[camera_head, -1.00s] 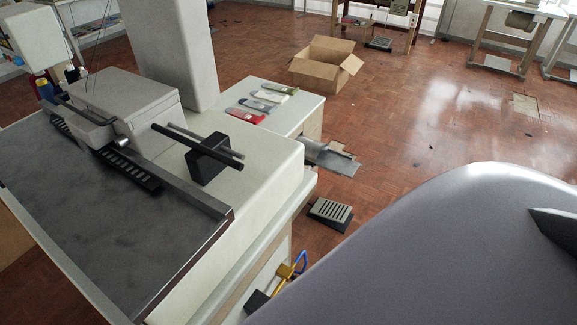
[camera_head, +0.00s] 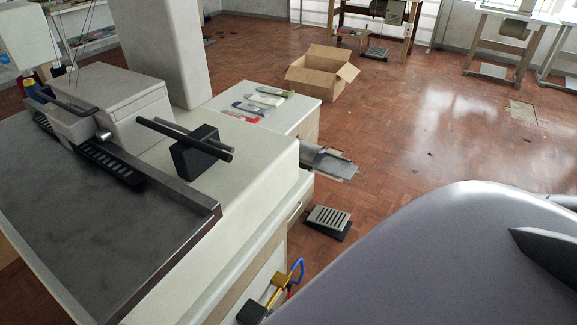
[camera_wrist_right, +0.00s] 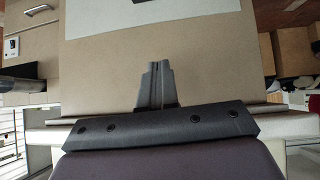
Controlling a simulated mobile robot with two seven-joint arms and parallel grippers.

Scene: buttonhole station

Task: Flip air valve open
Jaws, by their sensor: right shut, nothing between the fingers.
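The air valve (camera_head: 279,291) is at the bottom of the head view, low on the side of the machine stand. It has a yellow brass-coloured body, a blue lever (camera_head: 296,271) standing up at its right, and a black block (camera_head: 252,310) at its lower left. A bit of red shows beside it. My right gripper (camera_wrist_right: 157,72) is shut and empty in the right wrist view, in front of a plain beige panel (camera_wrist_right: 215,70). The valve cannot be made out in that view. My left gripper is not in view.
The machine stand (camera_head: 235,225) fills the left, with a dark worktop (camera_head: 95,225) and a black bracket with rods (camera_head: 195,152). A foot pedal (camera_head: 328,221) lies on the floor. An open cardboard box (camera_head: 318,75) stands farther back.

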